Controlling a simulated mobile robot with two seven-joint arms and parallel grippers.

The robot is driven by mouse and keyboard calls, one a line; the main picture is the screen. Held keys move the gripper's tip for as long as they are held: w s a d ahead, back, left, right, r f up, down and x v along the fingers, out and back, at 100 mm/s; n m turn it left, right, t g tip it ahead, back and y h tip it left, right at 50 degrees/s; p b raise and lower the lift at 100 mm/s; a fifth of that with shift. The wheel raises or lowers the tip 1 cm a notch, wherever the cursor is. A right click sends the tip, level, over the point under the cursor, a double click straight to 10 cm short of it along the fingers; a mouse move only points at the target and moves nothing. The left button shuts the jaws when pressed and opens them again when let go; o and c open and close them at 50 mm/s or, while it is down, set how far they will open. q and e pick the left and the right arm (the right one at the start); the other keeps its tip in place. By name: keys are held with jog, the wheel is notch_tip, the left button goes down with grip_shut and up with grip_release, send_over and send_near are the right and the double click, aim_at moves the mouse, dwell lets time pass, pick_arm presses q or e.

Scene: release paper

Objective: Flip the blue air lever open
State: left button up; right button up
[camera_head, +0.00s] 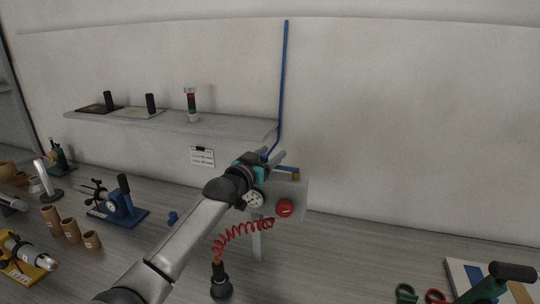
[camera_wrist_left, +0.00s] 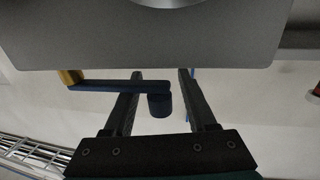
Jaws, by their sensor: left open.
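My left gripper (camera_head: 277,157) is at the upper part of a grey panel box (camera_head: 297,195), its fingers pointing toward the wall. In the left wrist view the gripper (camera_wrist_left: 160,75) is open. The blue lever (camera_wrist_left: 100,86) runs sideways there from a brass fitting (camera_wrist_left: 70,76), crossing one finger in the picture. Its round blue end knob (camera_wrist_left: 160,106) appears between the two fingers, with gaps on both sides; I cannot tell whether anything touches. In the head view the brass fitting (camera_head: 296,175) shows at the box's top, and the lever is mostly hidden by my gripper. My right gripper is not in view.
The box carries a white gauge (camera_head: 254,199) and a red button (camera_head: 285,208). A red coiled hose (camera_head: 240,231) hangs down to a black tool (camera_head: 220,284). A blue pipe (camera_head: 283,85) runs down the wall. A shelf (camera_head: 190,122) is behind left.

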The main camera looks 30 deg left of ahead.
pick_arm(q)
jog(key=shift+c, duration=0.2)
grip_shut()
dwell(1.1)
